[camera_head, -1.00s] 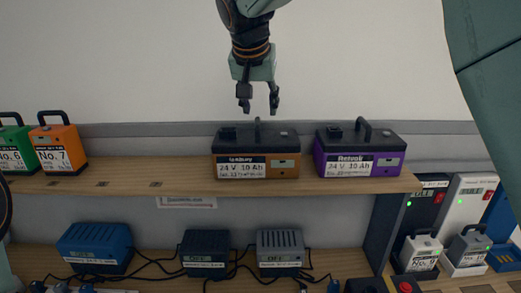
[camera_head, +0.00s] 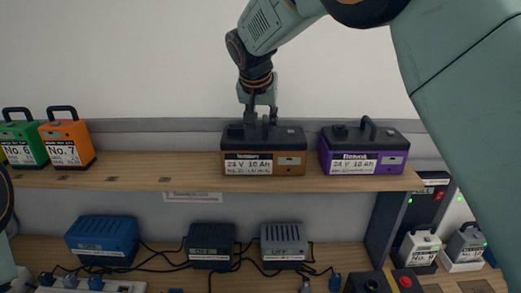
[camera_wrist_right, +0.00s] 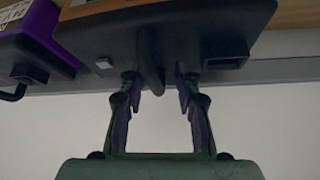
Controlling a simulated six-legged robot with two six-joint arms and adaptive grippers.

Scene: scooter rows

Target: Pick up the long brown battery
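The long brown battery (camera_head: 264,156), with a black top, a handle and a white "24 V 10 Ah" label, stands on the upper wooden shelf in the head view. My right gripper (camera_head: 261,117) is above it, pointing down, with its fingertips at the handle. In the right wrist view, the battery's dark top (camera_wrist_right: 215,35) fills the upper part. There the right gripper (camera_wrist_right: 158,85) is open, its two fingers on either side of the handle with gaps visible. My left gripper is out of view.
A similar purple battery (camera_head: 364,155) stands close on the right. Green (camera_head: 22,140) and orange (camera_head: 67,142) batteries stand at the shelf's left, with bare shelf (camera_head: 165,170) between. Chargers and cables sit on the lower shelf.

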